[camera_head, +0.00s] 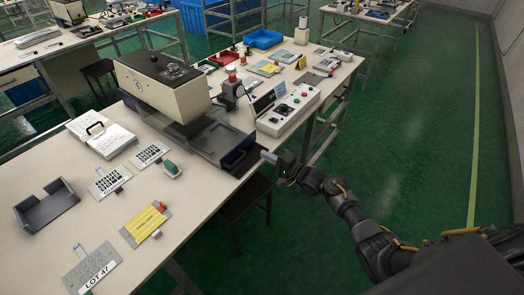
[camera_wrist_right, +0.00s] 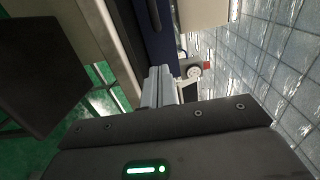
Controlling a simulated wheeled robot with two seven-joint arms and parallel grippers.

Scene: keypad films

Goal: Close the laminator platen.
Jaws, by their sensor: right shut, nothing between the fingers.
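The laminator stands on the white table, with a beige and black upper block (camera_head: 165,88), which I take to be the platen. The block sits raised above a low dark grey base (camera_head: 205,138), with an open gap at the front. A dark blue part (camera_head: 234,158) sits at the base's front corner by the table edge. My right gripper (camera_head: 266,156) is just off the table's front edge, close to that corner. Its fingers (camera_wrist_right: 160,85) are shut and empty, pointing toward a dark blue surface (camera_wrist_right: 160,35) in the wrist view. I cannot tell whether they touch it. My left gripper is out of view.
A control box (camera_head: 288,112) with buttons stands right of the base. Printed keypad films (camera_head: 150,155), a grey tray (camera_head: 46,206), a yellow film card (camera_head: 146,222) and a LOT 47 card (camera_head: 92,268) lie to the left. A dark stool (camera_head: 245,195) stands below the edge.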

